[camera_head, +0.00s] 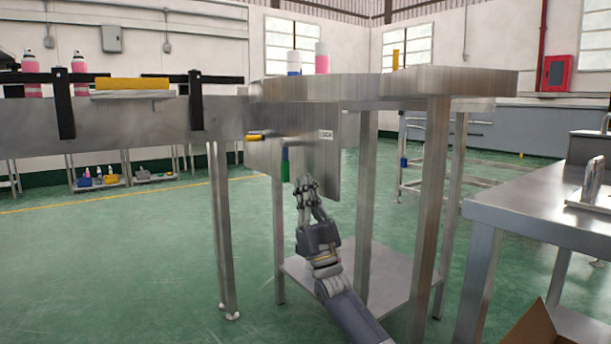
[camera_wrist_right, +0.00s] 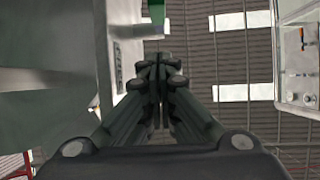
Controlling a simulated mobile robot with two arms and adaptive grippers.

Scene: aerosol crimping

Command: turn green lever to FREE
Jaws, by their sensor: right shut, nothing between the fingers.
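The green lever (camera_head: 285,172) hangs down under the steel table, below a short blue part (camera_head: 285,153), in front of a grey metal panel (camera_head: 322,165). It also shows at the top of the right wrist view (camera_wrist_right: 157,12), just past the fingertips. My right gripper (camera_head: 309,184) is shut and empty, pointing up, just to the right of the lever's lower end. In the wrist view its fingertips (camera_wrist_right: 158,62) are together, with a small gap to the lever. I cannot tell whether they touch. My left gripper is not in view.
A small label (camera_head: 326,134) and a yellow handle (camera_head: 255,137) are on the panel. Steel table legs (camera_head: 428,220) stand close to the right of my arm, with a low shelf (camera_head: 388,280) behind. A conveyor (camera_head: 100,120) runs left. Green floor (camera_head: 110,250) is clear at left.

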